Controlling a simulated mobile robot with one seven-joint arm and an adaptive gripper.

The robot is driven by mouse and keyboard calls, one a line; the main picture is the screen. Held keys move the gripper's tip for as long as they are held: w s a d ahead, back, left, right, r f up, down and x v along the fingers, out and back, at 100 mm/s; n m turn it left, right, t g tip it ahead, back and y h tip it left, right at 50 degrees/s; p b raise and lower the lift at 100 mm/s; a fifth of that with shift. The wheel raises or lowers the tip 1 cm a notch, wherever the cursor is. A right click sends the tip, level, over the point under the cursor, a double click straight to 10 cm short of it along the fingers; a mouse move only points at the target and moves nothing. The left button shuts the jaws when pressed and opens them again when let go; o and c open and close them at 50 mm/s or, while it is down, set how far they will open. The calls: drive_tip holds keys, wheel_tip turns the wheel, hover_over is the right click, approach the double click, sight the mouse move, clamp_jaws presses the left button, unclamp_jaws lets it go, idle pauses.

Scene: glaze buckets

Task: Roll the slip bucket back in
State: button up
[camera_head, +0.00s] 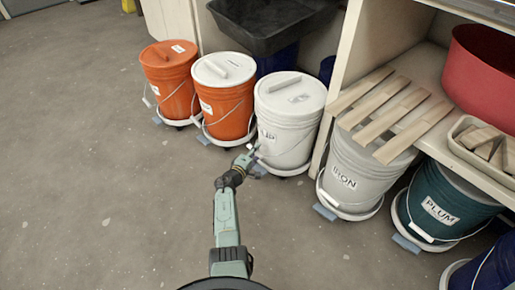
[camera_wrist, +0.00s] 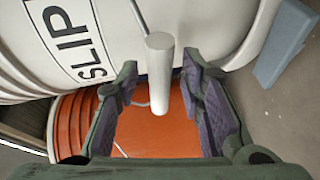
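The slip bucket (camera_head: 290,120) is white with a white lid and stands upright in the row of buckets, left of the wooden shelf unit's upright. Its label reads SLIP (camera_wrist: 72,45) in the wrist view; the head view shows only part of it. My gripper (camera_head: 252,159) is low at the bucket's front left side. In the wrist view my gripper (camera_wrist: 160,92) is open, with the bucket's white handle grip (camera_wrist: 160,65) between its two fingers. Gaps show on both sides of the grip. My gripper hides part of the bucket's lower front in the head view.
Two orange buckets (camera_head: 170,85) (camera_head: 228,112) stand close on the left. The IRON bucket (camera_head: 345,180) and PLUM bucket (camera_head: 437,210) stand on the right. Wooden slats (camera_head: 400,118) lie above IRON. A black basin (camera_head: 268,25) is behind. The floor (camera_head: 100,170) at left is clear.

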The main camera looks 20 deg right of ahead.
drive_tip(key=shift+w+d, duration=0.1)
drive_tip(key=shift+d, duration=0.05)
drive_tip(key=shift+c, duration=0.5)
clamp_jaws()
idle(0.4)
